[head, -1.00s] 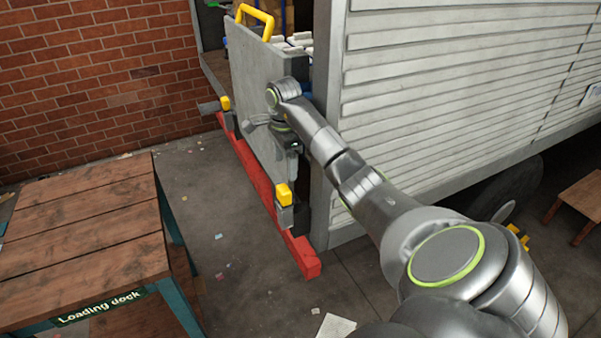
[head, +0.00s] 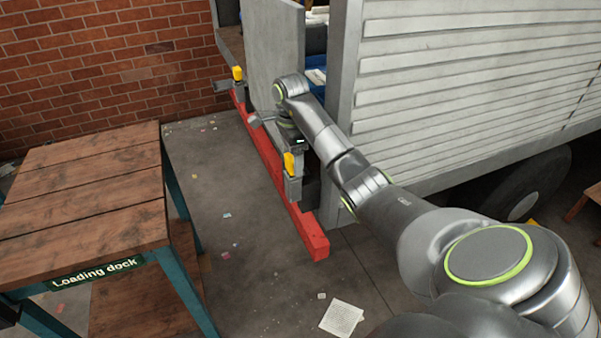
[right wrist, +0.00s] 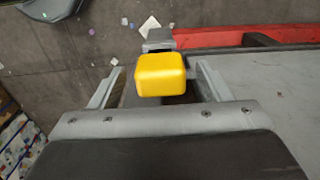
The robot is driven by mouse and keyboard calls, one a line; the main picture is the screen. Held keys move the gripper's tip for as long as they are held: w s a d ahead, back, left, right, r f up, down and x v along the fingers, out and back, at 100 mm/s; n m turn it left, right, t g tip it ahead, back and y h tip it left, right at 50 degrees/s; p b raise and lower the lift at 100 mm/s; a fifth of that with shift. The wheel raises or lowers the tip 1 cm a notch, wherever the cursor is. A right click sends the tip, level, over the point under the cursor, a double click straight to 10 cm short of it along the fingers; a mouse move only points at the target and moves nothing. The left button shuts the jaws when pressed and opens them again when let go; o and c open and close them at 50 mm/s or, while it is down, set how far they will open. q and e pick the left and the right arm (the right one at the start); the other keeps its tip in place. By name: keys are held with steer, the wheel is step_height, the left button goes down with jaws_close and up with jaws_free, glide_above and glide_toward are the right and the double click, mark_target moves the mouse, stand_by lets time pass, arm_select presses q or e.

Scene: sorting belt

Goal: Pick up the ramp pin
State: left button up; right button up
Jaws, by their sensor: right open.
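The near ramp pin (head: 290,163) has a yellow block head and stands at the near end of the ramp's foot, by the red bar. In the right wrist view, its yellow head (right wrist: 160,75) sits between my right gripper's (right wrist: 158,84) two spread fingers, with a gap on each side. In the head view my right gripper (head: 297,143) is just above and beside this pin, open and empty. A second yellow-headed pin (head: 238,74) is at the far end. My left gripper is not in view.
The grey upright ramp panel (head: 275,45) stands close beside my right gripper, next to the slatted truck wall (head: 440,95). A red bar (head: 312,238) runs along the floor.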

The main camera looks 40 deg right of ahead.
steer(key=shift+w+d+f+b, duration=0.1)
steer(key=shift+d+f+b, duration=0.1)
steer(key=shift+f, duration=0.35)
steer(key=shift+d+f+b, duration=0.1)
steer(key=shift+f+b, duration=0.1)
steer(key=shift+f, duration=0.3)
steer(key=shift+a+r, duration=0.2)
steer(key=shift+a, duration=0.1)
steer(key=shift+c, duration=0.3)
steer(key=shift+d, duration=0.1)
steer(key=c, duration=1.2)
